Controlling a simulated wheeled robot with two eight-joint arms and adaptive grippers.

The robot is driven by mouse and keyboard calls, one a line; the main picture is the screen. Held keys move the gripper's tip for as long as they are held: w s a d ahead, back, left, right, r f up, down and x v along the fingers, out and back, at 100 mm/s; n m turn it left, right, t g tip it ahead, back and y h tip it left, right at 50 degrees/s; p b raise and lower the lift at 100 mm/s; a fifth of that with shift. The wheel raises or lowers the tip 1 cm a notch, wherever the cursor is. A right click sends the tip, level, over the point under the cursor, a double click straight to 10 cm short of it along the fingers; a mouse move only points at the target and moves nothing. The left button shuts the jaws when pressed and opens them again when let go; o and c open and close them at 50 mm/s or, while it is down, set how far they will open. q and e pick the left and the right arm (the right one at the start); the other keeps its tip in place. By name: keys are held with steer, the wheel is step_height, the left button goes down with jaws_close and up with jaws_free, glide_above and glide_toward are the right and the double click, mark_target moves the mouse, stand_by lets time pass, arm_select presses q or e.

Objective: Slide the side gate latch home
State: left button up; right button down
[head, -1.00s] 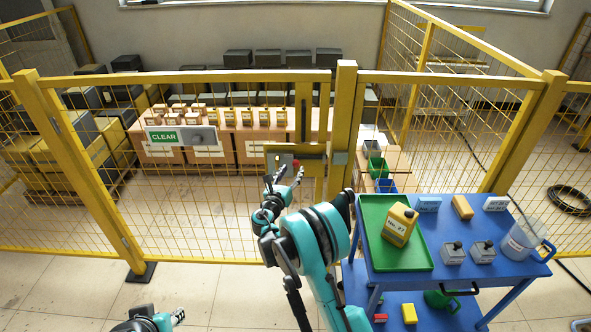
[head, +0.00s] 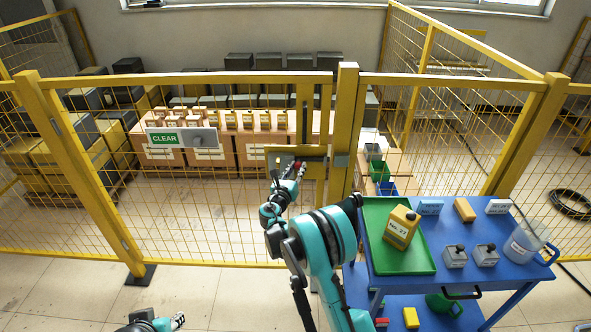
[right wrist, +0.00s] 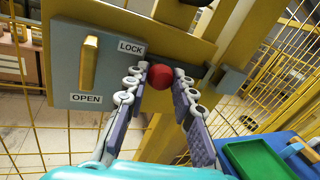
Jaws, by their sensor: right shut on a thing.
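The side gate latch is a yellow plate (head: 279,151) on the mesh gate. In the right wrist view it carries a grey panel (right wrist: 66,78) with LOCK and OPEN labels and an upright yellow handle (right wrist: 89,62). My right gripper (head: 296,172) is shut on the latch's red round knob (right wrist: 160,76), one finger on each side. A dark bar (right wrist: 192,71) runs right from the knob towards a grey bracket (right wrist: 231,80) on the post; I cannot tell how far it enters. My left gripper (head: 178,321) is low at the left, far from the gate, its fingers too small to judge.
A CLEAR sign (head: 181,138) hangs on the fence. The floor (head: 215,290) before the gate is open.

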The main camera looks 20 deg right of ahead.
mark_target(317, 160)
steer(key=d, duration=0.2)
steer(key=s+d, duration=0.1)
steer(key=d, duration=0.2)
steer(key=shift+s+d+b, duration=0.3)
steer(key=shift+s+b, duration=0.05)
steer(key=c, duration=1.3)
jaws_free()
steer(key=shift+d, duration=0.2)
steer(key=shift+o, duration=0.2)
steer(key=shift+a, duration=0.1)
steer(key=shift+s+a, duration=0.15)
steer(key=v, duration=1.1)
steer(key=shift+s, duration=0.2)
steer(key=shift+a, duration=0.15)
